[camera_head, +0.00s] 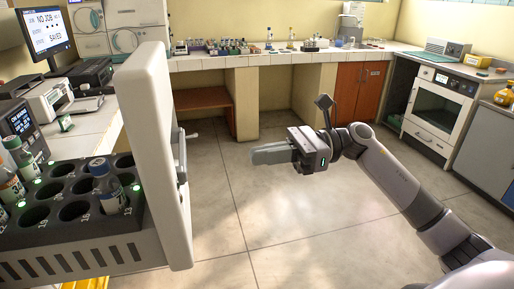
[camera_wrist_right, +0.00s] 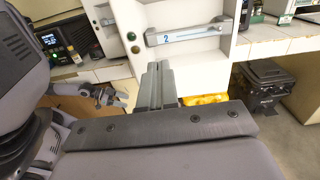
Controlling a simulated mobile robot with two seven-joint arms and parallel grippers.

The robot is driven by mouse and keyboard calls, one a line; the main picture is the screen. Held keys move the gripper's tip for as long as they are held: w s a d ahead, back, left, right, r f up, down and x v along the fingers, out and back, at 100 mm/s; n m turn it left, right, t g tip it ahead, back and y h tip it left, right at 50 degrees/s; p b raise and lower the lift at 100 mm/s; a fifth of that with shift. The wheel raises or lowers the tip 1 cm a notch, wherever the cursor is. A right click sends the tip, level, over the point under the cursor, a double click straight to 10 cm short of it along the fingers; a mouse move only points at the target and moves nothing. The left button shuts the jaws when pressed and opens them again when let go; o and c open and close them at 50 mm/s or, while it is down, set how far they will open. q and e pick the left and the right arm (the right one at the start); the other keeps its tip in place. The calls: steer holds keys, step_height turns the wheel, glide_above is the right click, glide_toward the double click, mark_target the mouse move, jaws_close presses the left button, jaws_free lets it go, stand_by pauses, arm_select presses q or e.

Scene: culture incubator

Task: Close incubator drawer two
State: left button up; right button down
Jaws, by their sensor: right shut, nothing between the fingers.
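The open drawer (camera_head: 108,262) stands out at the left of the head view, with a dark rack (camera_head: 62,232) of round wells and several capped bottles. Its tall white front panel (camera_head: 156,140) faces right. In the right wrist view the panel shows a bar handle (camera_wrist_right: 185,35) marked 2. My right gripper (camera_head: 258,155) is shut and empty, right of the panel and apart from it in the head view. Its fingers also show in the right wrist view (camera_wrist_right: 157,68), below the handle. A small gripper-like shape (camera_wrist_right: 108,97), perhaps my left gripper, shows there; its jaws are unclear.
A bench (camera_head: 250,61) with bottles and racks runs along the back wall. A monitor (camera_head: 45,32) and instruments stand at the left. A white oven-like unit (camera_head: 438,110) stands at the right. The floor (camera_head: 300,225) is clear. A black bin (camera_wrist_right: 264,85) shows in the wrist view.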

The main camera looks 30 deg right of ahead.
mark_target(186, 166)
steer(key=p+x, duration=0.3)
steer(key=x, duration=0.8)
steer(key=shift+w, duration=0.1)
steer(key=shift+a, duration=0.1)
